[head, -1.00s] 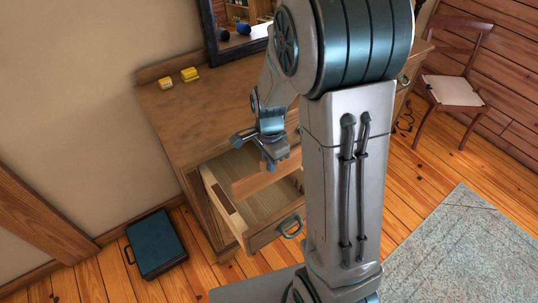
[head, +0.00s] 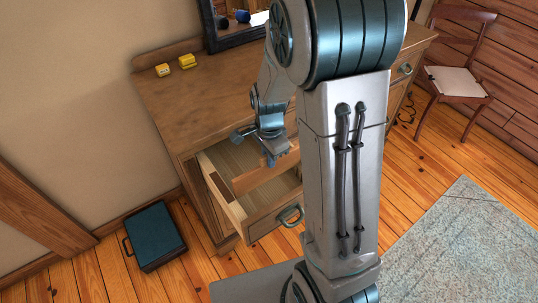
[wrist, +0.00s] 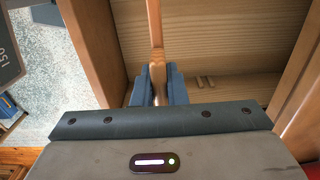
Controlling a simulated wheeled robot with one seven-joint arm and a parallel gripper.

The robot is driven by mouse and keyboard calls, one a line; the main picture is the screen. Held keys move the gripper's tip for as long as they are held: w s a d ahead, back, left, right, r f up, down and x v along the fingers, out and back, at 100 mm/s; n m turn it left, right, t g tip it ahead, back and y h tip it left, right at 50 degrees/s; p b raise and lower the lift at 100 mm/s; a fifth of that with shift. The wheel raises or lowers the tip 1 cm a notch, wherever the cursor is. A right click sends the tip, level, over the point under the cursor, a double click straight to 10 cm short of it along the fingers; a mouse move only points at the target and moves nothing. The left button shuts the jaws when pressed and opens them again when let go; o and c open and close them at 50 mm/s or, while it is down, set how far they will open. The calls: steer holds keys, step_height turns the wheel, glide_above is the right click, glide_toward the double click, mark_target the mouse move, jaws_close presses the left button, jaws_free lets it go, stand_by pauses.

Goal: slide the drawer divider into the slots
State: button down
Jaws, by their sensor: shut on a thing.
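The drawer divider (head: 258,178) is a thin wooden board above the open drawer (head: 262,229). In the wrist view the divider (wrist: 154,25) shows edge-on, running away from me. My gripper (head: 270,158) is shut on it; in the wrist view the blue fingers (wrist: 159,88) press it from both sides. I cannot tell whether the divider touches the slots.
The dresser top (head: 190,105) carries two small yellow things (head: 187,61) and a dark-framed mirror (head: 240,38). The drawer front has a ring handle (head: 290,215). A dark blue case (head: 155,236) lies on the floor at left. A chair (head: 458,80) and a rug (head: 455,240) are at right.

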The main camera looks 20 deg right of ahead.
mark_target(269, 179)
steer(key=shift+f+b, duration=3.1)
steer(key=shift+f, duration=1.25)
steer(key=c, duration=1.4)
jaws_free()
steer(key=shift+o, duration=0.2)
step_height(269, 179, up, 14)
steer(key=shift+f+p, duration=0.1)
steer(key=shift+p, duration=0.35)
steer(key=s+r+n+t, duration=0.1)
steer(key=s+r+n, duration=0.1)
steer(key=s+n, duration=0.5)
steer(key=s+r+n+t, duration=0.1)
steer(key=s+r+n, duration=0.1)
steer(key=s+n, duration=0.4)
steer(key=shift+s+r+n+t, duration=0.35)
steer(key=shift+s+n+t, duration=0.05)
steer(key=shift+n, duration=0.2)
